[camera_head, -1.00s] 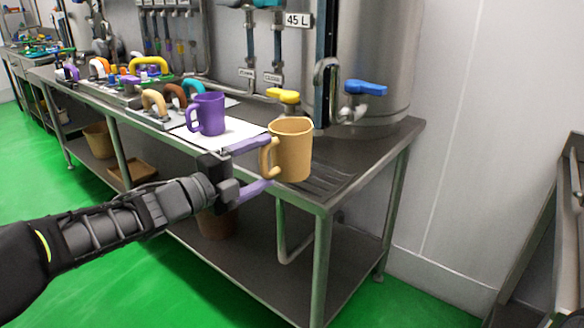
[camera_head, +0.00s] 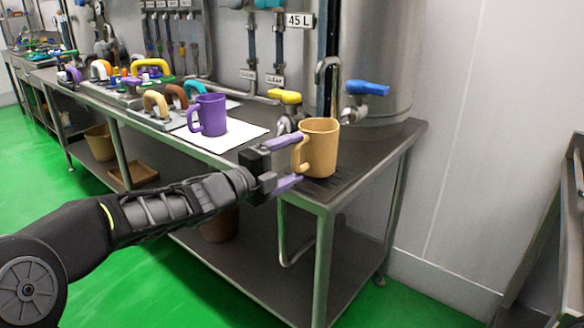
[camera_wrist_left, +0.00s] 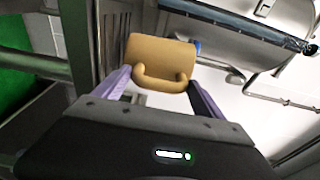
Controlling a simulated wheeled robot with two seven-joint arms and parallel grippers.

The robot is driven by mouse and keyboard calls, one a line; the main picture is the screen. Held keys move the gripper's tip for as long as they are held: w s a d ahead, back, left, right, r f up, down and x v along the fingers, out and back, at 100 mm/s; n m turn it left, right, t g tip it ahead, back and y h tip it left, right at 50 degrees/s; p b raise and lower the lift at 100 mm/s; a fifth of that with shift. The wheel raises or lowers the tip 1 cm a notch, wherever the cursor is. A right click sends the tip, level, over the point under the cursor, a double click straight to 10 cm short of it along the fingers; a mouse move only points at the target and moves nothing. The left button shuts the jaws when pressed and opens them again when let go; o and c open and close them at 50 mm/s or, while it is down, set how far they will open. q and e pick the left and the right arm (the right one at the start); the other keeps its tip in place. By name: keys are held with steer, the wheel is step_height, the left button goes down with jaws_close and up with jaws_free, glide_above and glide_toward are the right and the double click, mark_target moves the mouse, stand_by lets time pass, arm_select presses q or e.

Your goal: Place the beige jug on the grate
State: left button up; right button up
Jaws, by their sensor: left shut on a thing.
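The beige jug (camera_head: 321,148) is upright at the front right of the steel table, over the grate (camera_head: 350,181). I cannot tell whether its base touches the grate. My left gripper (camera_head: 297,161) is shut on the jug's handle, with its purple fingers on either side. In the left wrist view the jug (camera_wrist_left: 158,52) stands between the fingers (camera_wrist_left: 162,88), handle towards me. Much of the grate is hidden behind the jug. My right gripper is not in view.
A purple mug (camera_head: 211,114) stands on a white mat (camera_head: 243,135) left of the jug. Taps with yellow (camera_head: 284,96) and blue (camera_head: 367,88) handles are behind it, beside a steel tank (camera_head: 385,55). Coloured handles crowd the table's far left.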

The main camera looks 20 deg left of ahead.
arm_select(q)
steer(key=shift+f, duration=0.5)
steer(key=shift+f, duration=0.1)
steer(key=shift+f+b, duration=0.15)
steer(key=shift+b, duration=0.15)
steer(key=o, duration=1.9)
steer(key=shift+r+p, duration=0.3)
steer(key=shift+p, duration=0.05)
steer(key=v, duration=1.2)
steer(key=shift+p, duration=0.4)
steer(key=shift+f, duration=0.15)
